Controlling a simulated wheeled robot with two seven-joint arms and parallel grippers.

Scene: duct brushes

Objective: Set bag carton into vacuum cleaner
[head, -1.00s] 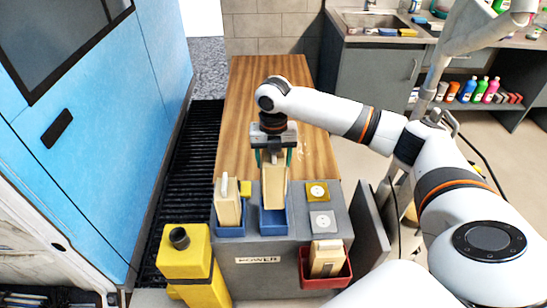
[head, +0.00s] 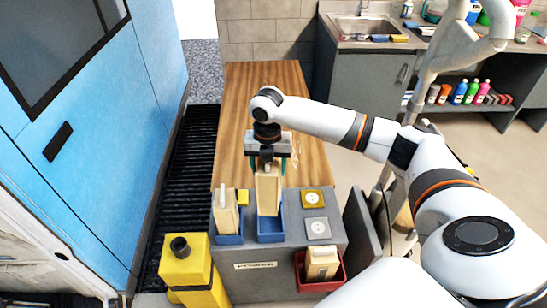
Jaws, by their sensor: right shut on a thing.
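My right gripper (head: 268,160) is shut on the top of a beige bag carton (head: 268,192). The carton hangs roughly upright, with its lower end at the middle blue bin (head: 271,237). I cannot tell whether it rests on the bin floor. The bin is set in a grey unit with a POWER label (head: 256,265), which looks like the vacuum cleaner (head: 280,284). Another beige carton (head: 225,212) stands in the left blue bin (head: 229,239). My left gripper is out of view.
A red bin (head: 322,284) at the front right holds a beige carton (head: 321,262). A yellow canister (head: 185,262) stands at the left. A wooden surface (head: 235,120) stretches behind the grey unit. A blue panel wall (head: 95,150) bounds the left side.

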